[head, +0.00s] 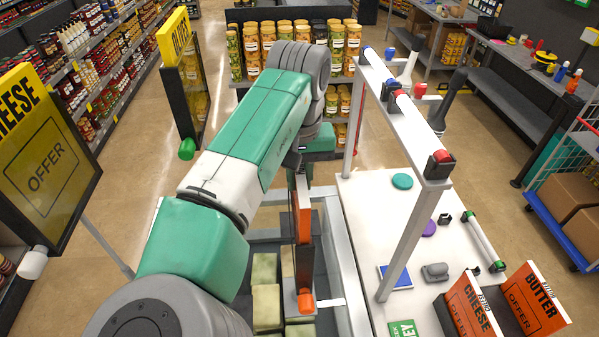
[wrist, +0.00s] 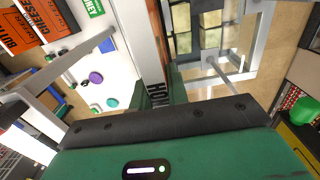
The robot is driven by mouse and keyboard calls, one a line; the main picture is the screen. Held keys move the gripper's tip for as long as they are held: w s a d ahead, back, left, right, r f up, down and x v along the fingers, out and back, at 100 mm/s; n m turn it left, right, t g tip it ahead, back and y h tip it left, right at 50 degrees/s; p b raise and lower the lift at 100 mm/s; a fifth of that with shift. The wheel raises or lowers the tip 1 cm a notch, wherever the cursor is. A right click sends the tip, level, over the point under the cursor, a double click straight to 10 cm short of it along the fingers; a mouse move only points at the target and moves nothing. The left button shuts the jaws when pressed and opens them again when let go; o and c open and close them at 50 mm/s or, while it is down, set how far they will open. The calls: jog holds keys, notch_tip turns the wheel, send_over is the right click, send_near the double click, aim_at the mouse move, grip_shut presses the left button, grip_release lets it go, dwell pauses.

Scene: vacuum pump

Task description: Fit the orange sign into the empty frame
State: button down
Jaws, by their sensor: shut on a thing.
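My gripper (head: 300,160) is shut on an orange sign (head: 304,212), seen nearly edge-on below the arm in the head view.
Yellow signs in dark frames (head: 48,165) stand at left. Pale blocks (head: 266,305) fill a glass-sided case below.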

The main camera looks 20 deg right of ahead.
jog(key=shift+f, duration=0.55)
jog(key=c, duration=1.4)
grip_release()
jog(key=shift+o, duration=0.2)
notch_tip(320, 180, up, 13)
jog(key=shift+r+b, duration=0.1)
jog(key=shift+b, duration=0.95)
jog(key=shift+d, duration=0.1)
